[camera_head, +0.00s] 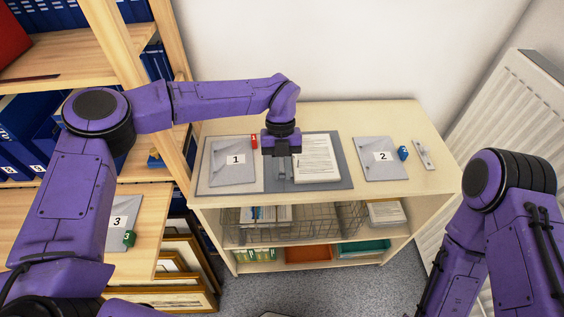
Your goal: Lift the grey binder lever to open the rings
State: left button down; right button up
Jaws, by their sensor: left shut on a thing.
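An open grey binder (343,168) lies flat on top of the pale wooden cabinet. A stack of printed white sheets (317,158) lies on its right half, and a grey envelope marked 1 (233,161) lies on its left half. My left gripper (284,174) points down at the middle of the binder, beside the left edge of the sheets. It is shut on the grey binder lever, which its fingers mostly hide. I cannot make out whether the rings are open. My right arm is folded at the right, and its gripper is out of view.
A red tag 1 (254,141) sits by the first envelope. Right of the binder lie an envelope marked 2 (380,158), a blue tag (403,153) and a small light strip (423,155). A wire basket (300,222) is below. A radiator (510,120) stands right, wooden shelves left.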

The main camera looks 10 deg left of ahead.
pick_arm(q)
jog(key=shift+w+r+g+p, duration=0.35)
jog(key=shift+g+p, duration=0.1)
jog(key=shift+g, duration=0.25)
jog(key=shift+w+a+g+h+p, duration=0.15)
jog(key=shift+w+g+h+p, duration=0.2)
jog(key=shift+g, duration=0.35)
pick_arm(e)
jog(key=shift+r, duration=1.2)
pick_arm(q)
jog(key=c, duration=1)
grip_release()
jog(key=shift+c, duration=0.2)
jog(key=b+v, duration=0.1)
jog(key=v, duration=0.9)
jog(key=shift+w+r, duration=0.15)
jog(key=shift+r, duration=0.05)
pick_arm(e)
jog(key=shift+f, duration=0.5)
